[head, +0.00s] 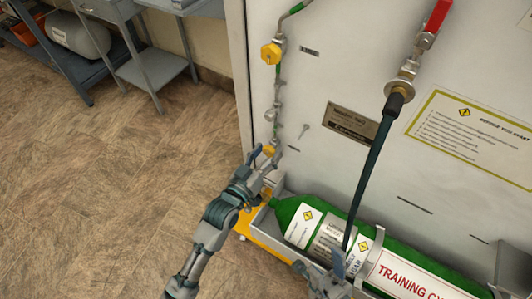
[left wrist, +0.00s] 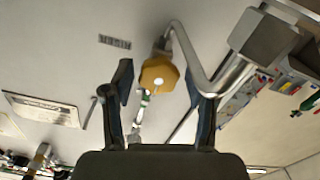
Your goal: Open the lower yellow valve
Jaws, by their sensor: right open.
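The lower yellow valve (head: 269,150) is a small yellow knob on the thin vertical pipe at the panel's left edge. My left gripper (head: 263,158) is at this valve and partly covers it in the head view. In the left wrist view the yellow knob (left wrist: 159,75) appears between the two fingers of my left gripper (left wrist: 166,85), with a visible gap on each side; the fingers are open. The upper yellow valve (head: 271,53) sits higher on the same pipe line. My right gripper (head: 340,270) is open in front of the green cylinder, low in the head view.
A green cylinder (head: 287,211) lies in a grey cradle at the panel's foot. A dark hose (head: 368,165) hangs from a fitting below a red lever (head: 437,17). A bent metal pipe (left wrist: 190,60) passes close to the knob.

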